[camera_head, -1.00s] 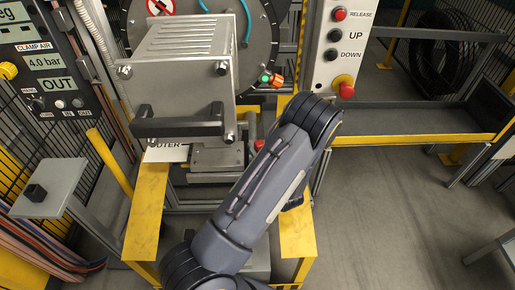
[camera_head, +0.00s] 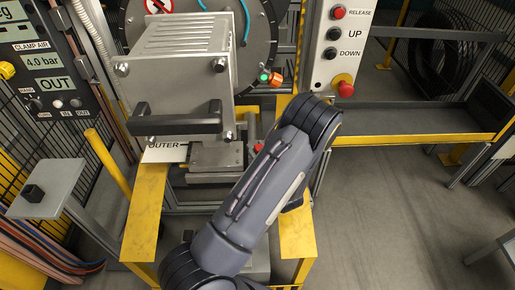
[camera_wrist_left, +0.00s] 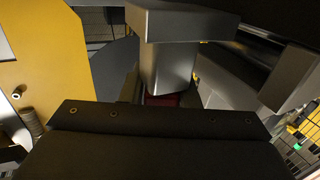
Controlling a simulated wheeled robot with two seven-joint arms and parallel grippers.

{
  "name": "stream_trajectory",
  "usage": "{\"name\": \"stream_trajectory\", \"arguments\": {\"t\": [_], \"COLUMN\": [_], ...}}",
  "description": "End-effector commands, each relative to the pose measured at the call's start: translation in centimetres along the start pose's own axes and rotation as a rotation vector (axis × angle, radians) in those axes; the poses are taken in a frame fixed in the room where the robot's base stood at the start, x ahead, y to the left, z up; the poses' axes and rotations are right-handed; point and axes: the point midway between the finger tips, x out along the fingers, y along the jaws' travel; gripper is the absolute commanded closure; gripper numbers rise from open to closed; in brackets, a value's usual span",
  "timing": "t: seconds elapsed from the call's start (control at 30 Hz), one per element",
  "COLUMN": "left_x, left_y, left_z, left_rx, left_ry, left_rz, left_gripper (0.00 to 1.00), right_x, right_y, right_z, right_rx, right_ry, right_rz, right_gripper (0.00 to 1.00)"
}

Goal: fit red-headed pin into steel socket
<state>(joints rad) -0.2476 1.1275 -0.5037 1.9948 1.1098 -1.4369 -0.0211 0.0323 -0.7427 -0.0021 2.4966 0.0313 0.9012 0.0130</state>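A small red part (camera_head: 258,146), possibly the pin's red head, shows beside my dark arm in the head view, next to a steel block (camera_head: 215,158). In the left wrist view a dark red patch (camera_wrist_left: 166,100) shows just beyond the dark edge of my left gripper (camera_wrist_left: 160,118), below a grey steel post (camera_wrist_left: 168,68). I cannot tell whether the gripper touches the red part. Its fingertips are not clearly visible, and in the head view it is hidden behind the arm. The pin's shaft and the socket opening cannot be made out. My right gripper is not in view.
A large steel housing (camera_head: 185,55) with a black handle (camera_head: 178,123) hangs close above the work area. Yellow rails (camera_head: 146,215) flank it. A button panel (camera_head: 339,45) stands to the right, a small grey table (camera_head: 48,188) to the left. The floor at right is open.

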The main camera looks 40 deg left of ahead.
Motion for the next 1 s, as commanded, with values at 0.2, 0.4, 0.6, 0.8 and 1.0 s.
{"name": "stream_trajectory", "arguments": {"t": [0.2,0.4,0.6,0.8,1.0], "left_x": [-2.8,-7.4,-10.7,-12.0,-12.1], "left_y": [-0.1,0.0,0.0,-0.1,-0.1], "left_z": [-0.5,-0.7,-0.8,-0.8,-0.8], "left_rx": [0.010,0.006,0.004,0.004,0.003], "left_ry": [-0.016,-0.010,-0.007,-0.005,-0.005], "left_rz": [0.001,0.003,0.001,0.000,-0.002], "left_gripper": [0.66,0.66,0.66,0.66,0.66], "right_x": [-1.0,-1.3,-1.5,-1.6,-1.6], "right_y": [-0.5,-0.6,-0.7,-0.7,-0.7], "right_z": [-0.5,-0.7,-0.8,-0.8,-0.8], "right_rx": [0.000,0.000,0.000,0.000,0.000], "right_ry": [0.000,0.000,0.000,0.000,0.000], "right_rz": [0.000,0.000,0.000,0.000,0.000], "right_gripper": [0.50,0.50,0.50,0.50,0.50]}}
